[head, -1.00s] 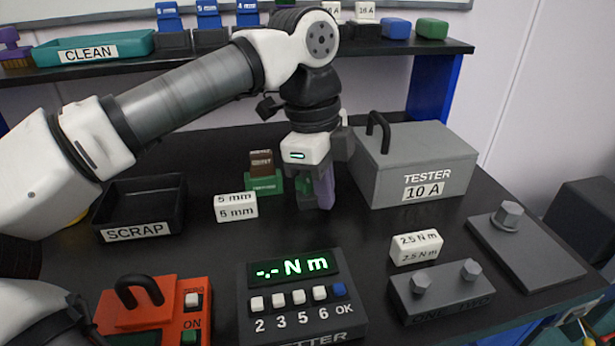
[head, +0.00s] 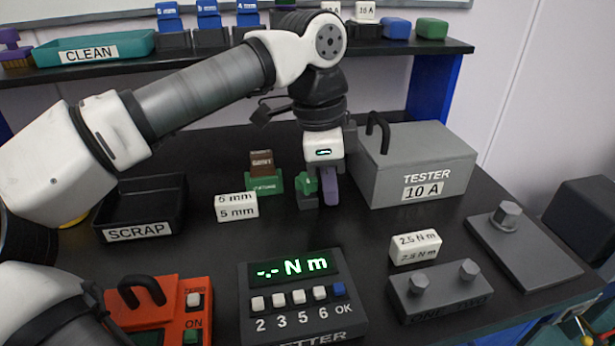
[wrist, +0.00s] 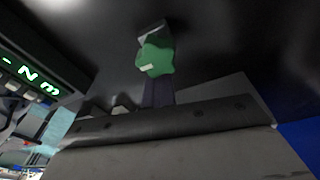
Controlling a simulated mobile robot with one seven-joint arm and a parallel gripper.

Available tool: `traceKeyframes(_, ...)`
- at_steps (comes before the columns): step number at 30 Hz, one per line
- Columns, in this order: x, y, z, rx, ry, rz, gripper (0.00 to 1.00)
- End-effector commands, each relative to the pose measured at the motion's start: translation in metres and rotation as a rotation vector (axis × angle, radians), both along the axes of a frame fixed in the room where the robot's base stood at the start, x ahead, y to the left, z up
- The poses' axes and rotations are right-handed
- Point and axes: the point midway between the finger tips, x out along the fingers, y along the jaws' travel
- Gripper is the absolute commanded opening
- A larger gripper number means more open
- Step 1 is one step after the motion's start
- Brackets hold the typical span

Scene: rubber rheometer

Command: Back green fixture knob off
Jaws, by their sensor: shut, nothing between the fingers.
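The green fixture (head: 263,184) stands in the middle of the table, with a brown block in its top. The green knob (head: 308,183) is at its right, on a small dark grey block. In the wrist view the knob (wrist: 156,56) is faceted, with a white mark on one side. My gripper (head: 328,192) is shut and empty, with its purple fingers pointing down just right of the knob. In the wrist view the fingers (wrist: 158,93) overlap the knob's lower edge; I cannot tell whether they touch it.
The grey tester box (head: 425,160) stands close on the right of my gripper. A white 5 mm block (head: 237,207) and the black scrap tray (head: 140,232) lie to the left. The torque meter (head: 300,300) is in front, and bare table lies between.

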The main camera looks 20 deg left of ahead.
Motion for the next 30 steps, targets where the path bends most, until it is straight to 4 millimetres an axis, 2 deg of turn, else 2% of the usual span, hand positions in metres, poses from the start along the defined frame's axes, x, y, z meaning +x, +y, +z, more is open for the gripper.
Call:
traceKeyframes(1, 0.002, -0.013, 0.019, 0.161, 0.006, 0.001, 0.00)
traceKeyframes(12, 0.013, -0.008, 0.020, 0.160, 0.032, 0.365, 0.00)
traceKeyframes(21, 0.014, -0.007, 0.019, 0.160, 0.035, 0.391, 0.01)
traceKeyframes(30, 0.014, -0.007, 0.019, 0.160, 0.035, 0.389, 0.40)
